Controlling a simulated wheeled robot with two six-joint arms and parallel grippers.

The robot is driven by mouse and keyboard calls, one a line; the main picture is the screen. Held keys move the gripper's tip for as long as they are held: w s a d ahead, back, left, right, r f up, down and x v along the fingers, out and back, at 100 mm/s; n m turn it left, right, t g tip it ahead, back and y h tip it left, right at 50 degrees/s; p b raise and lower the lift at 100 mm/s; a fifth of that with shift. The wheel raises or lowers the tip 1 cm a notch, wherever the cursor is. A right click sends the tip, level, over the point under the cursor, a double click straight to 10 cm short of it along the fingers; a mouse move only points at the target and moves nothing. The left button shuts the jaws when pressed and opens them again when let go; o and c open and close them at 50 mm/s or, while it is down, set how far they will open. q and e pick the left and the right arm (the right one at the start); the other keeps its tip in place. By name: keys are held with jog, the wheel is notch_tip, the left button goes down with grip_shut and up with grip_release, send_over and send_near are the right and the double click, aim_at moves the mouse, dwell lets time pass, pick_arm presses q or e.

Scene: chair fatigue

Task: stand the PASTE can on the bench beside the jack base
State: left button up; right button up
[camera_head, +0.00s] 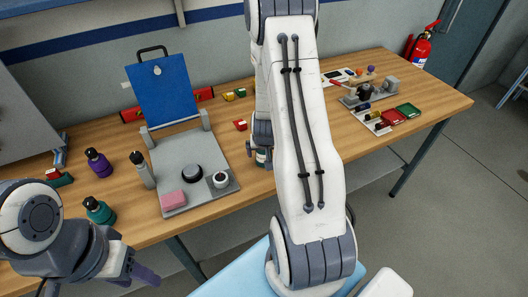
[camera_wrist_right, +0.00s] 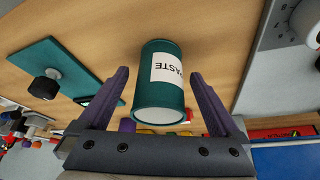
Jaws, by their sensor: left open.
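The PASTE can (camera_wrist_right: 158,88) is a teal cylinder with a white label and a pale end. In the right wrist view it is between the purple fingers of my right gripper (camera_wrist_right: 160,74), with visible gaps on both sides. In the head view only a sliver of the can (camera_head: 262,157) shows beside my right arm. I cannot tell whether its base touches the bench (camera_head: 133,212). A teal plate with a black post (camera_wrist_right: 75,70), seemingly the jack base, lies left of the can in the wrist view. My left gripper (camera_head: 138,273) is open and empty at lower left.
A grey tray (camera_head: 185,150) with a blue board, black puck and pink block stands left of the can. Teal (camera_head: 98,210) and purple (camera_head: 98,163) bottles are farther left. A tool plate (camera_head: 368,97) and small coloured trays are at right. My right arm hides the bench middle.

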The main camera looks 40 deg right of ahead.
jog(key=shift+r, duration=0.1)
jog(key=shift+r, duration=0.25)
jog(key=p+v, duration=0.4)
jog(key=v, duration=0.8)
jog(key=a+r+n+y, duration=0.2)
jog(key=a+r+n, duration=0.1)
jog(key=a, duration=0.7)
jog(key=a+r+n+y, duration=0.2)
jog(key=a+n, duration=0.1)
jog(key=a, duration=0.7)
jog(key=s+a+r+n+g, duration=0.2)
jog(key=s+a+r+n, duration=0.1)
jog(key=s, duration=0.5)
jog(key=s+a+r+n+g, duration=0.1)
jog(key=s+a+r+n, duration=0.2)
jog(key=s+a+n, duration=0.2)
jog(key=s+a, duration=0.3)
jog(key=s, duration=0.1)
jog(key=shift+s+r+g, duration=0.2)
jog(key=shift+r+g, duration=0.2)
